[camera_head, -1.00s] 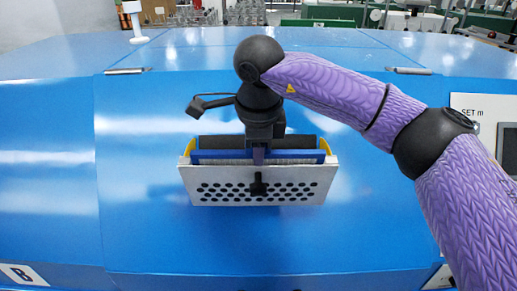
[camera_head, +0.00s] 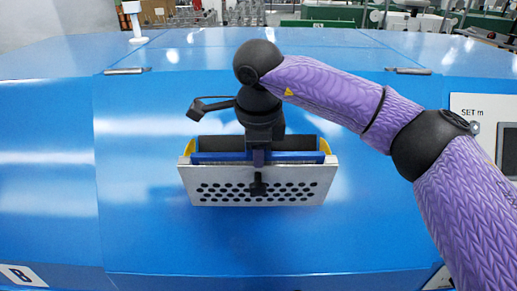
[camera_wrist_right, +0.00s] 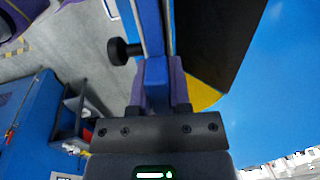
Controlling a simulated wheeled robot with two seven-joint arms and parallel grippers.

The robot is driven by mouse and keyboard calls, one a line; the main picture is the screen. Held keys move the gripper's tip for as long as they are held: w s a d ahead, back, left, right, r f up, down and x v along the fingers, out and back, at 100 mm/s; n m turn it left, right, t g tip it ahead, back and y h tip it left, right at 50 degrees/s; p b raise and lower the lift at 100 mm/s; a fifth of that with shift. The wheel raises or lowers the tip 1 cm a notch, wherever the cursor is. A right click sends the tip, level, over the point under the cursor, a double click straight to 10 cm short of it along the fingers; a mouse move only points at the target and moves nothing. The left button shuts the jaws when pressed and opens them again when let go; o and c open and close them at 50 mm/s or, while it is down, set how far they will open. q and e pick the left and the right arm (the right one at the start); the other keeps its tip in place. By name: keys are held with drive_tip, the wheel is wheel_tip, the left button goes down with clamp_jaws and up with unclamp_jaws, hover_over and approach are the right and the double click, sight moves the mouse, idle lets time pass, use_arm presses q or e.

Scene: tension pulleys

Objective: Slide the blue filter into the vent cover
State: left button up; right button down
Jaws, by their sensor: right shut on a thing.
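The vent cover (camera_head: 215,192) is a pale plate with rows of round holes and a black knob on its front, on the blue machine in the head view. The blue filter (camera_head: 216,157) stands just behind this plate, with only its upper strip visible. A dark panel with yellow side pieces (camera_head: 187,147) is behind the filter. My right gripper (camera_head: 259,158) comes down from above and is shut on the middle of the filter's top edge. In the right wrist view the filter (camera_wrist_right: 155,72) is between the fingers. Its lower part is hidden. My left gripper is not in view.
The blue machine surface (camera_head: 150,235) around the cover is clear. A white panel marked "SET m" (camera_head: 466,112) is at the right. Two metal handles (camera_head: 125,71) lie along the rear seam. In the right wrist view the cover's black knob (camera_wrist_right: 120,51) sticks out beside the gripper.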

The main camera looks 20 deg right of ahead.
drive_tip(key=shift+r, duration=0.35)
idle(0.3)
drive_tip(key=shift+c, duration=2.4)
unclamp_jaws()
drive_tip(key=b+v, duration=0.1)
drive_tip(key=v, duration=0.9)
drive_tip(key=shift+s+f, duration=0.1)
